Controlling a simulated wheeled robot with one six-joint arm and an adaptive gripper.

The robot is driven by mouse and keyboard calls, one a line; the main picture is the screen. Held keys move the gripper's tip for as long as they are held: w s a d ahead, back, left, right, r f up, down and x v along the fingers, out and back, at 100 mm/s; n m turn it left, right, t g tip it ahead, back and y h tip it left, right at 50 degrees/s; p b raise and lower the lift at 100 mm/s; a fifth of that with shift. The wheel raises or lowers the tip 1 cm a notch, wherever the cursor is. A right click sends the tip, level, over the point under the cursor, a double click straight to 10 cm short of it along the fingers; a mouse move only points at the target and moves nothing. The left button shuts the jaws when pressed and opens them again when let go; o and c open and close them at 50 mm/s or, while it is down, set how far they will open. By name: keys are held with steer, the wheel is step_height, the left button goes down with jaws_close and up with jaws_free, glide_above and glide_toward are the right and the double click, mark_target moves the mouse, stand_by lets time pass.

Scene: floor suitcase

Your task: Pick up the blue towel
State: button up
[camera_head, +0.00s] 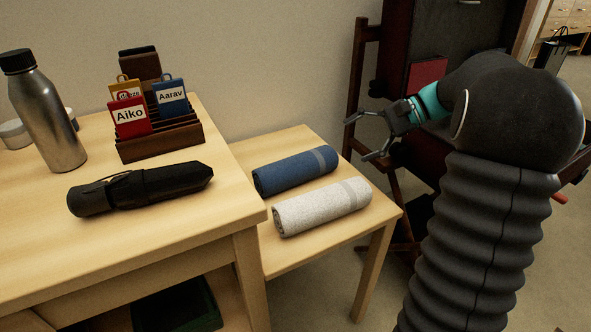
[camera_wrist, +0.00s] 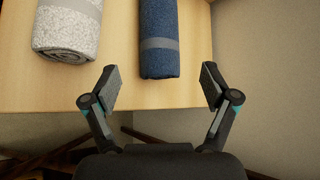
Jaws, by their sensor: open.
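The blue towel (camera_head: 295,171) is rolled up, with a grey band near one end. It lies on the low wooden table behind the white-grey rolled towel. In the wrist view the blue towel (camera_wrist: 159,40) lies ahead of the fingers, its near end close to the table edge. My gripper (camera_head: 362,138) is open and empty, to the right of the blue towel and apart from it. In the wrist view my gripper (camera_wrist: 160,88) has its two fingers spread wide, with bare table edge between them.
The white-grey towel (camera_head: 322,208) lies beside the blue one. A taller table (camera_head: 110,240) at left holds a black umbrella (camera_head: 140,188), a metal bottle (camera_head: 45,115) and a tag rack (camera_head: 160,145). A dark wooden stand (camera_head: 362,60) is behind my gripper.

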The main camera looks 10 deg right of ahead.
mark_target(320, 158)
steer(key=b+x, duration=0.1)
steer(key=x, duration=0.7)
steer(key=shift+b+x, duration=0.35)
steer(key=shift+x, duration=2.3)
steer(key=shift+w+d, duration=0.1)
steer(key=c, duration=0.9)
